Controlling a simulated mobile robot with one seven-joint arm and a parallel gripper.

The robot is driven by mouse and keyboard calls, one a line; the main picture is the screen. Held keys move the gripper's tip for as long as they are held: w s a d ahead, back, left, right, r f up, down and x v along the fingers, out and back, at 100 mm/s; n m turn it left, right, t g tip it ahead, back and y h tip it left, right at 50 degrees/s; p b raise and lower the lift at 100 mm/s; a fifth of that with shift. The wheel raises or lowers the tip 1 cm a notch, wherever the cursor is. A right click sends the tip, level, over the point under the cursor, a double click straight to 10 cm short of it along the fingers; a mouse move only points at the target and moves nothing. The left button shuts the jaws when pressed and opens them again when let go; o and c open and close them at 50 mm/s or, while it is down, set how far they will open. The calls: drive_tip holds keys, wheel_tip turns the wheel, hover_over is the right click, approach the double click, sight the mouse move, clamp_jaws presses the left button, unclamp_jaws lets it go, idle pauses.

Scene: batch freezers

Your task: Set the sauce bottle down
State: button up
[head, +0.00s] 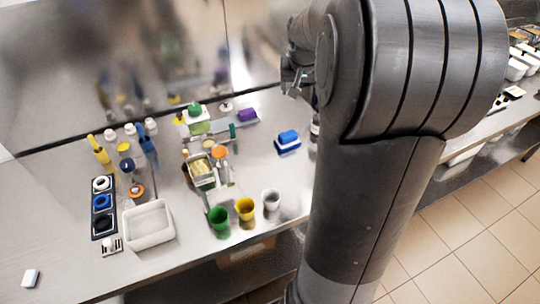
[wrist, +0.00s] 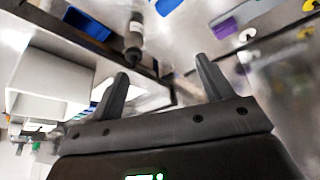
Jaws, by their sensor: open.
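A dark bottle with a pale label (wrist: 134,35), likely the sauce bottle, shows in the wrist view beyond the fingertips. In the head view only a sliver of it (head: 315,127) shows at the edge of my arm, on the steel counter (head: 270,185) right of a blue block. My arm hides the rest. My gripper (wrist: 162,70) is open, with nothing between its two fingers, and it is apart from the bottle. In the head view my gripper (head: 291,83) is small and high over the back of the counter, near the steel wall.
The blue block (head: 287,141) sits near the bottle. A white tub (head: 148,224) and several bottles and containers crowd the left. The counter between the cups and blue block is clear.

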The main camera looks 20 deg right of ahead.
drive_tip(key=s+a+r+n+t, duration=0.1)
drive_tip(key=s+a+r+n, duration=0.3)
drive_tip(key=s+a, duration=0.95)
drive_tip(key=s+a+f+n+y, duration=0.1)
drive_tip(key=s+a+y, duration=0.1)
drive_tip(key=s+a, duration=0.6)
drive_tip(key=shift+s+f, duration=0.3)
drive_tip(key=shift+s, duration=1)
drive_tip(key=shift+a, duration=0.1)
